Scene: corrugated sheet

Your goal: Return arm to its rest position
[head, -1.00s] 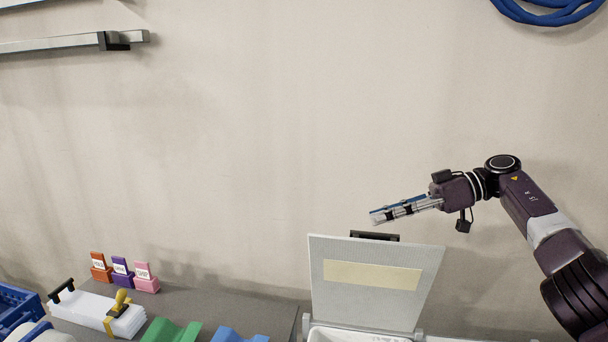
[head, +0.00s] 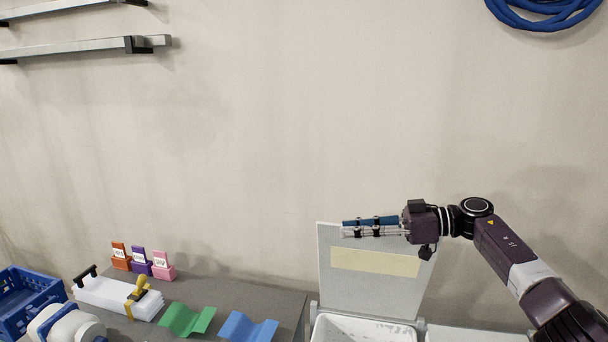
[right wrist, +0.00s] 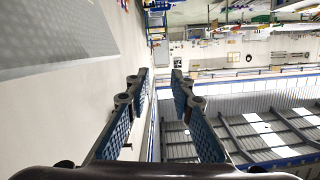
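My right arm comes in from the right edge of the head view. Its right gripper (head: 345,229) points left, in front of the upper part of a raised pale lid (head: 375,288). In the right wrist view the two blue-padded fingers (right wrist: 160,84) stand apart with nothing between them. My left arm and gripper are not in view.
Below the lid is a white bin (head: 362,330). A grey table holds green (head: 187,319) and blue (head: 248,328) corrugated sheets, a white block (head: 105,296) and small labelled stands (head: 140,261). A blue crate (head: 28,300) is at left.

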